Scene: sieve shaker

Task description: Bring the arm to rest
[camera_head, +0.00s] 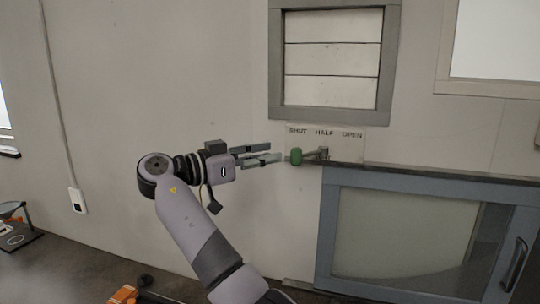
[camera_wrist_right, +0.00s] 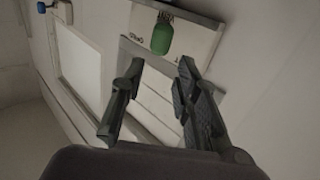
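My right gripper (camera_head: 272,153) reaches toward the wall with its two fingers apart and nothing between them. In the right wrist view its fingertips (camera_wrist_right: 160,65) are also spread. A green handle knob (camera_head: 296,156) sits just right of the fingertips, apparently free of them, on a short lever (camera_head: 322,153). The knob is on the left, below the word SHUT on the label plate (camera_head: 325,133), which also reads HALF and OPEN. In the wrist view the green knob (camera_wrist_right: 161,38) shows beyond the fingertips. My left gripper is not in view.
A grey-framed slatted vent (camera_head: 388,70) is above the label. A blue-grey cabinet with a glazed door (camera_head: 400,235) stands below right. A wall socket (camera_head: 77,200) is at left. An orange item (camera_head: 124,294) lies low on the dark surface. Open space lies left of my gripper.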

